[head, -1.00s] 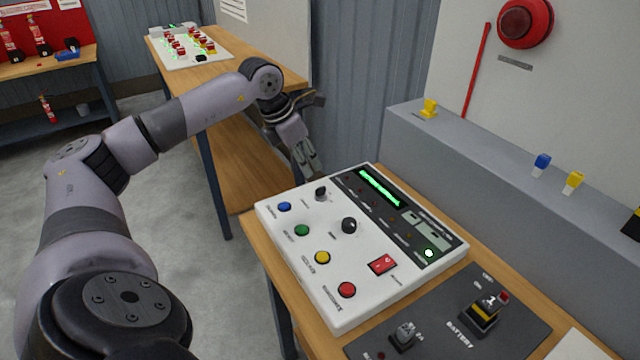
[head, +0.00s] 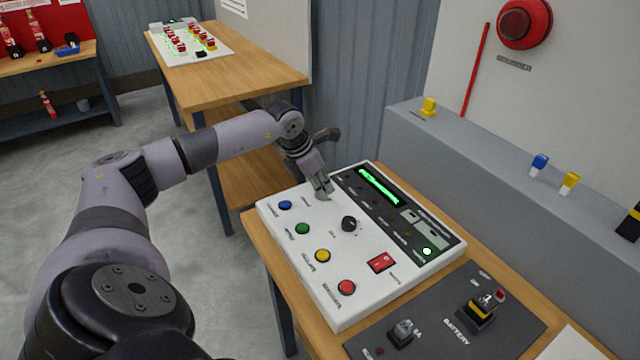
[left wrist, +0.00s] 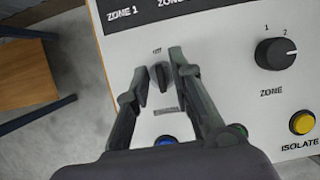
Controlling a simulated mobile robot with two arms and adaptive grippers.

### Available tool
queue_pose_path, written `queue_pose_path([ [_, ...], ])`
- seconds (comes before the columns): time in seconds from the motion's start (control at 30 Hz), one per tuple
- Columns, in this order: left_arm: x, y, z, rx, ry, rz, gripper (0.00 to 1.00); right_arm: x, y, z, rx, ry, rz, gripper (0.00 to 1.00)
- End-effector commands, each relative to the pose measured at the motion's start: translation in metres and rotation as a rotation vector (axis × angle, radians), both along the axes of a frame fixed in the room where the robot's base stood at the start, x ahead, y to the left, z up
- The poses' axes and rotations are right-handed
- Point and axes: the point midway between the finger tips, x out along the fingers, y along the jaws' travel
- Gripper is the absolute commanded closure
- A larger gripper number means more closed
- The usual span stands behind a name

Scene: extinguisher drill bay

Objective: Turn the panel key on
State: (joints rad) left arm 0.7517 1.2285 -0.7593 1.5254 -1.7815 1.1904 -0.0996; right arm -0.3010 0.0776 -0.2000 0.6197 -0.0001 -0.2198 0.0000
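The panel key (left wrist: 160,82) is a small black key switch on the white panel (head: 330,270), with a small label above it. In the left wrist view it sits between the two fingers of my left gripper (left wrist: 158,68). The fingers are open, one on each side of the key; I cannot tell whether either touches it. In the head view my left gripper (head: 323,192) is at the panel's far left corner and hides the key. My right gripper is not in view.
Near the key are a blue button (head: 285,205), a green button (head: 302,228) and a black zone knob (head: 349,223). A yellow button (head: 322,256), red button (head: 346,287) and red rocker switch (head: 382,262) lie nearer. A dark battery plate (head: 440,335) is at right.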

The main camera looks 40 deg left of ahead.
Motion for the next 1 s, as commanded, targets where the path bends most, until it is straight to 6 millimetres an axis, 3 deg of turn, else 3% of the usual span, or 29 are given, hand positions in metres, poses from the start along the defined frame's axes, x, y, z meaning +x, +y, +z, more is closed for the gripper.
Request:
queue_pose_path([
  [0.27, 0.0000, -0.0001, 0.0004, 0.000, 0.000, 0.000, 1.00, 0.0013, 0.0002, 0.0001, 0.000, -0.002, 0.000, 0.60],
  [1.0, 0.0004, 0.0006, -0.0001, -0.001, -0.001, -0.077, 1.00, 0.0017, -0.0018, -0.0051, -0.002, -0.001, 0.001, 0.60],
])
